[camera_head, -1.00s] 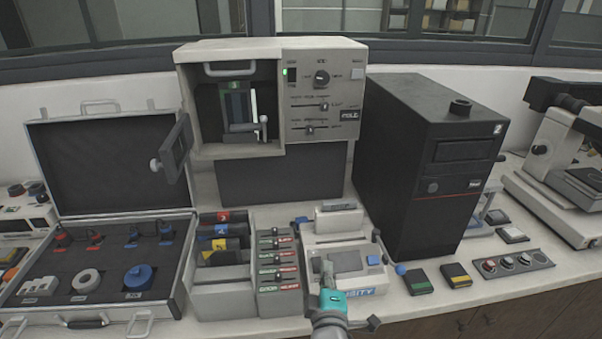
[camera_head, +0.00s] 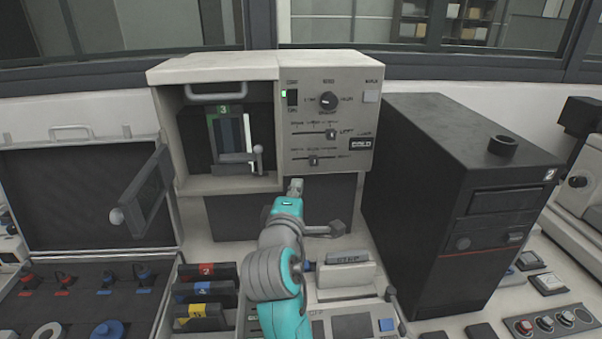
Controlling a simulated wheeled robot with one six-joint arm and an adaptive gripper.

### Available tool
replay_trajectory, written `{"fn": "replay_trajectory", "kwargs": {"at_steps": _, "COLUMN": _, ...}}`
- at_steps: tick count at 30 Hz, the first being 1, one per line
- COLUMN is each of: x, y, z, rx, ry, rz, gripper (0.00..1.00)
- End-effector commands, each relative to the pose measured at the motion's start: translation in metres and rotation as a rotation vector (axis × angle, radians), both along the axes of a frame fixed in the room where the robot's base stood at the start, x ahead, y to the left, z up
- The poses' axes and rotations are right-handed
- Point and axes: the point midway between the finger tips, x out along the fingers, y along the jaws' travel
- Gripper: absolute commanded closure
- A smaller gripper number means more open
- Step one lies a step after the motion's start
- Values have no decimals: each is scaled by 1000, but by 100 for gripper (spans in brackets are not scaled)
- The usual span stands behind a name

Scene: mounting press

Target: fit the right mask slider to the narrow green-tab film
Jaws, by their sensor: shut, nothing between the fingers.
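The film with a green tab (camera_head: 223,110) marked 3 stands upright in the open chamber of the cream machine (camera_head: 215,76). Dark blue-grey bands show below the tab, with a bright white vertical strip along their right side. A grey clamp with a knobbed lever (camera_head: 257,150) crosses its lower front. The machine's front panel has two horizontal sliders, an upper one (camera_head: 331,134) and a lower one (camera_head: 313,160). Their labels are too blurred to tell which is the right mask slider. My gripper (camera_head: 295,186) is shut and empty, below the lower slider in the picture, apparently touching neither.
A round dial (camera_head: 328,100) sits above the sliders. The chamber door (camera_head: 144,188) hangs open at left. A tall black unit (camera_head: 430,190) stands close at right. Below are a film rack (camera_head: 205,290) with red, blue and yellow tabs and a small cream device (camera_head: 345,278).

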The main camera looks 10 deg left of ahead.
Motion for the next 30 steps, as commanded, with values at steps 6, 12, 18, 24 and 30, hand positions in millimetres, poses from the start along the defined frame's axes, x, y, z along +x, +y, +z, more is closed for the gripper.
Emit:
{"fn": "replay_trajectory", "kwargs": {"at_steps": 6, "x": 34, "y": 0, "z": 0, "rx": 2, "ry": 0, "rz": -1, "gripper": 100}}
{"fn": "replay_trajectory", "kwargs": {"at_steps": 12, "x": 67, "y": 1, "z": 0, "rx": 1, "ry": 0, "rz": -1, "gripper": 100}}
{"fn": "replay_trajectory", "kwargs": {"at_steps": 18, "x": 87, "y": 3, "z": 0, "rx": 1, "ry": 0, "rz": 0, "gripper": 100}}
{"fn": "replay_trajectory", "kwargs": {"at_steps": 24, "x": 93, "y": 3, "z": 0, "rx": 2, "ry": -1, "rz": 1, "gripper": 100}}
{"fn": "replay_trajectory", "kwargs": {"at_steps": 30, "x": 93, "y": 3, "z": 0, "rx": 2, "ry": -1, "rz": 1, "gripper": 100}}
